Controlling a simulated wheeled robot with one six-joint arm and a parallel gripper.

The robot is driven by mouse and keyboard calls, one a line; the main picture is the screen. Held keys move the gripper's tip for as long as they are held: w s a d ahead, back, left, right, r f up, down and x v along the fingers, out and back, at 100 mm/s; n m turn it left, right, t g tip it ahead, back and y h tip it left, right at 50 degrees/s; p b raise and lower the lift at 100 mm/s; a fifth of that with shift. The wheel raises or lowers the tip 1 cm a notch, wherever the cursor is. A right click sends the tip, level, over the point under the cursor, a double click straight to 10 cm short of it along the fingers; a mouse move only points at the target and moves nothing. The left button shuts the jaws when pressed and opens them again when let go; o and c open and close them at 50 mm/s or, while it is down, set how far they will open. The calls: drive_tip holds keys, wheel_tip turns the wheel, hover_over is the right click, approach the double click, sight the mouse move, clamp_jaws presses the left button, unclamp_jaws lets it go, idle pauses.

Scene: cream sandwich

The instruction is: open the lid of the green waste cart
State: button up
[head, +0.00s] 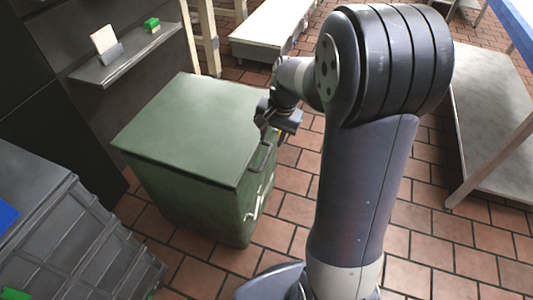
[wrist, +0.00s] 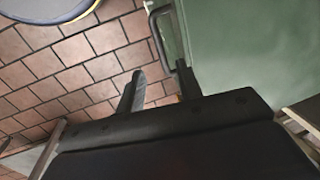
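The green waste cart (head: 205,195) stands left of my arm in the head view. Its flat lid (head: 195,125) lies closed on top. A dark bar handle (head: 262,160) sits at the cart's right side; it also shows in the wrist view (wrist: 156,36). My gripper (head: 265,125) is at the cart's right edge, close to the handle. In the wrist view the two fingers (wrist: 160,82) stand apart with tiled floor showing between them. The right finger is beside the near end of the handle; I cannot tell whether they touch. Nothing is held.
A grey shelf (head: 125,62) with a white card and a green block is on the wall behind the cart. Dark grey bins (head: 90,245) stand at the front left. A pale low table (head: 490,120) is at the right. Tiled floor (head: 410,235) is open between.

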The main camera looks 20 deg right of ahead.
sight(266, 158)
drive_tip(key=f, duration=0.3)
drive_tip(key=a+f+b, duration=0.1)
drive_tip(key=f, duration=0.1)
drive_tip(key=w+f, duration=0.1)
drive_tip(key=f, duration=0.2)
drive_tip(key=shift+a+f+b, duration=0.15)
drive_tip(key=shift+f+b, duration=0.15)
drive_tip(key=shift+b, duration=0.1)
drive_tip(key=shift+c, duration=0.4)
clamp_jaws()
